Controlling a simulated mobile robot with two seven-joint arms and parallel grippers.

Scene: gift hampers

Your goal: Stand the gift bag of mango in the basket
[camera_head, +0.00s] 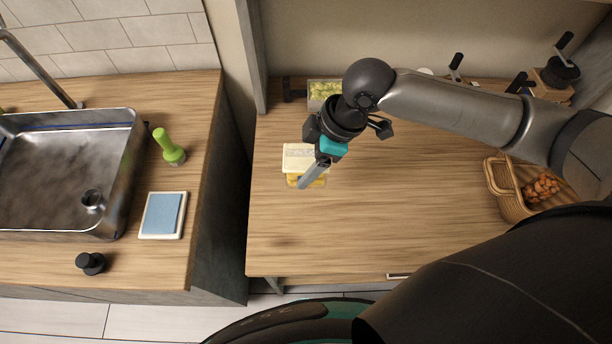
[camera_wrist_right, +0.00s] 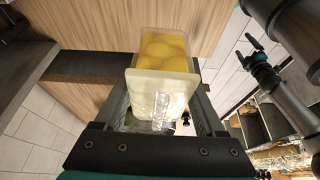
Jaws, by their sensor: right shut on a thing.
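The gift bag of mango (camera_head: 300,155) has a cream upper part and a clear lower part showing yellow fruit. My right gripper (camera_head: 314,172) is shut on it over the left part of the wooden counter. In the right wrist view the bag (camera_wrist_right: 165,48) sits between the two fingers, its cream part towards the palm and its yellow pieces pointing away. How high it hangs above the counter is hard to tell. The wicker basket (camera_head: 506,194) stands at the right of the counter, partly hidden behind my arm, with brown nut-like pieces in it.
A box of green pieces (camera_head: 324,90) stands at the back of the counter. Dark-handled items (camera_head: 560,70) stand at the back right. The counter (camera_head: 400,220) between bag and basket is clear. A gap separates it from the sink counter (camera_head: 215,130) on the left.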

